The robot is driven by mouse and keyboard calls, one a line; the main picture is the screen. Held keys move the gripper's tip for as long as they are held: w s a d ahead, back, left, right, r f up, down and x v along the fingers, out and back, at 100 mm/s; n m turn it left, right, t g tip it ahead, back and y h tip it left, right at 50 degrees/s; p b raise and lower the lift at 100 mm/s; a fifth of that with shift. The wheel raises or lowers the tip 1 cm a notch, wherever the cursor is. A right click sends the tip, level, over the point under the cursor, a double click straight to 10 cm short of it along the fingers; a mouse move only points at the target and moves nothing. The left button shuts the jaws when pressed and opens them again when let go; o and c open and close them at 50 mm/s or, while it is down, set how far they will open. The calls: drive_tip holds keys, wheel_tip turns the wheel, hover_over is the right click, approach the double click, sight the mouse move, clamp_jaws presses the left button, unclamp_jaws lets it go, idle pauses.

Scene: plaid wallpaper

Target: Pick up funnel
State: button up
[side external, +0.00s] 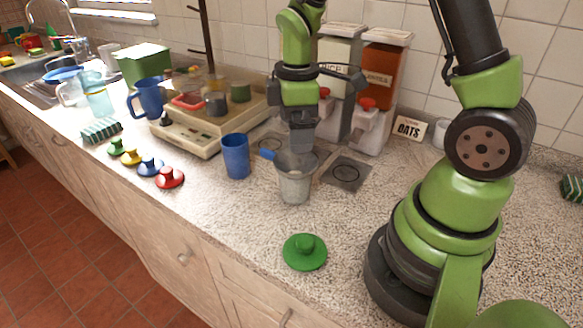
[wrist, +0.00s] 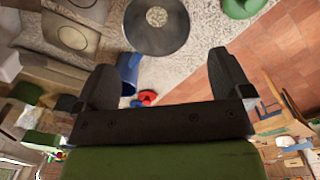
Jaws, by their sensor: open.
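The funnel (side external: 298,160) looks grey and partly see-through, and appears to sit in the top of a grey cup (side external: 293,187) on the counter. A small blue piece shows at its left edge; I cannot tell which thing it belongs to. In the wrist view, the funnel (wrist: 172,38) appears as a dark round disc with a light hole, at the top of the picture beyond the fingertips. My gripper (side external: 302,142) points down just above the funnel. In the wrist view, my gripper (wrist: 162,64) has its fingers wide apart with nothing between them. Whether a finger touches the rim is unclear.
A blue cup (side external: 236,157) stands left of the grey cup. A green knobbed disc (side external: 305,252) lies in front, and a red one (side external: 169,177) lies farther left. Storage jars (side external: 381,75) and an OATS sign (side external: 409,128) stand behind.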

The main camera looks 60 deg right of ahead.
hover_over(294, 171)
drive_tip(key=s+a, duration=0.1)
wheel_tip(294, 171, down, 5)
drive_tip(key=shift+r, duration=0.15)
drive_tip(key=shift+w+f, duration=0.2)
drive_tip(key=shift+f, duration=2.85)
drive_tip(key=c, duration=0.6)
